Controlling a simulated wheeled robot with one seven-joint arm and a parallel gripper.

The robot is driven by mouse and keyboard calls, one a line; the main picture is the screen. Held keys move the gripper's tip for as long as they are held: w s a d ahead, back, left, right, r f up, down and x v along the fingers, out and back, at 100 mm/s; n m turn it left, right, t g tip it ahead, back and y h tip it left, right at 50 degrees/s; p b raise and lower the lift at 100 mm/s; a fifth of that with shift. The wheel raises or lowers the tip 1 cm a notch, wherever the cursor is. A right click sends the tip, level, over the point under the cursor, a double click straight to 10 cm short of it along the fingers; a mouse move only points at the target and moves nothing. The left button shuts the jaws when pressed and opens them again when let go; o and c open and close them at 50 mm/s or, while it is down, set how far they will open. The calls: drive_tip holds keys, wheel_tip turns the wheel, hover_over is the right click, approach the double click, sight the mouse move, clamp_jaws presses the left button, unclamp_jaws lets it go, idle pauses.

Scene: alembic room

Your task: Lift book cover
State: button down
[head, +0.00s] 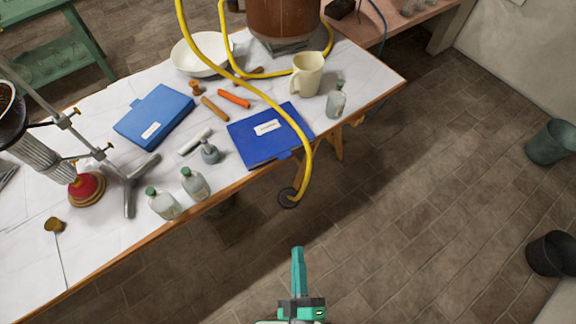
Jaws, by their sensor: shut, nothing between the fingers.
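A dark blue book (258,147) with a white label lies closed and flat near the front edge of the white-topped table. A yellow hose (300,133) runs over its right part and hangs off the table edge. A lighter blue book or box (150,122) with a white label lies further left on the same table. My gripper (298,252) is at the bottom middle, teal, shut and empty. It is over the floor, apart from the table and both books.
Glass bottles (195,184), a metal stand (128,185), a cream mug (307,74), a white bowl (197,55) and small tools share the table (85,238). The floor (400,210) in front is clear. Two dark buckets (552,253) stand far right.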

drive_tip(key=w+d+f+n+t+y, duration=0.25)
drive_tip(key=w+f+n, duration=0.35)
drive_tip(key=w+n, duration=0.5)
drive_tip(key=n+g+y, duration=0.2)
drive_tip(key=n+y, duration=0.5)
drive_tip(key=n, duration=1.3)
approach(283, 152)
drive_tip(key=w+a+f, duration=0.1)
drive_tip(key=w+a, duration=0.1)
drive_tip(key=w, duration=0.2)
drive_tip(key=shift+w+r, duration=0.15)
drive_tip(key=shift+r, duration=0.45)
drive_tip(key=shift+w+a+r, duration=0.1)
drive_tip(key=shift+r, duration=0.05)
